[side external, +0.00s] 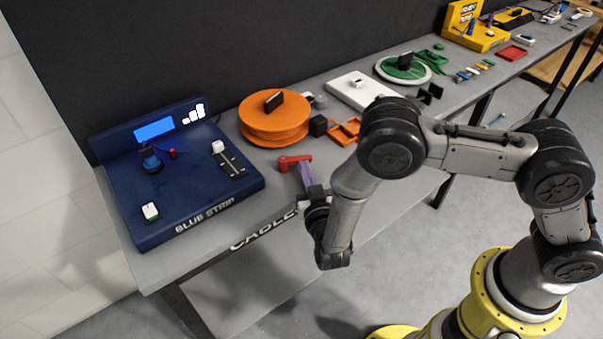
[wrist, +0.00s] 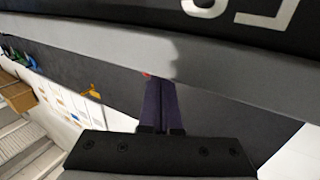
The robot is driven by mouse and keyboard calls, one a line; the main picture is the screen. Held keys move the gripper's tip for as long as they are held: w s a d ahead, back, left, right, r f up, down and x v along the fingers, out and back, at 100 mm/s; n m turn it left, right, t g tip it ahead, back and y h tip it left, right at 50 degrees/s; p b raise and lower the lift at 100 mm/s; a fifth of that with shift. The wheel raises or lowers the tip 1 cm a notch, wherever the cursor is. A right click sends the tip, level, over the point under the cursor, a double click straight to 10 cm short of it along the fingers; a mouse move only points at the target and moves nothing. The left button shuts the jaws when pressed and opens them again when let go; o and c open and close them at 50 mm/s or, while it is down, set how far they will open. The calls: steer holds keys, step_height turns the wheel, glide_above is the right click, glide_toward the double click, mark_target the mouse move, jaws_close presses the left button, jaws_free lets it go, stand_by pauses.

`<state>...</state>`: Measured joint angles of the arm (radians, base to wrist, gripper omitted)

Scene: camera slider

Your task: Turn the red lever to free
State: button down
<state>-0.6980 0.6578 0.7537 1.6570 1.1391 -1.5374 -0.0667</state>
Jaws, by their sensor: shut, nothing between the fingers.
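The red lever (side external: 290,161) lies near the front edge of the grey table, in front of the orange round unit, in the side external view. Its bar runs roughly left to right. My gripper (side external: 304,169) has purple fingers close to the lever's right part; I cannot tell whether they touch it. In the wrist view my gripper (wrist: 159,84) shows its two fingers side by side, shut and empty. A small red speck, likely the lever (wrist: 147,74), shows just beyond the fingertips; the rest of it is hidden.
A blue console (side external: 180,195) marked BLUE STRIP stands left of the lever. The orange round unit (side external: 273,127) stands behind it. A white board (side external: 345,88), a green disc unit (side external: 424,75) and a yellow unit (side external: 475,38) stand farther along the table.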

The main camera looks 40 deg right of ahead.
mark_target(310, 161)
steer(key=shift+w+d+n+y, duration=0.1)
steer(key=shift+d+n+y, duration=0.4)
steer(key=shift+y, duration=0.1)
steer(key=shift+w+d, duration=0.65)
steer(key=shift+w, duration=0.1)
steer(key=shift+w+d+r, duration=0.1)
steer(key=shift+d, duration=0.05)
steer(key=s, duration=1.4)
steer(key=shift+s+t, duration=0.15)
steer(key=shift+t, duration=0.15)
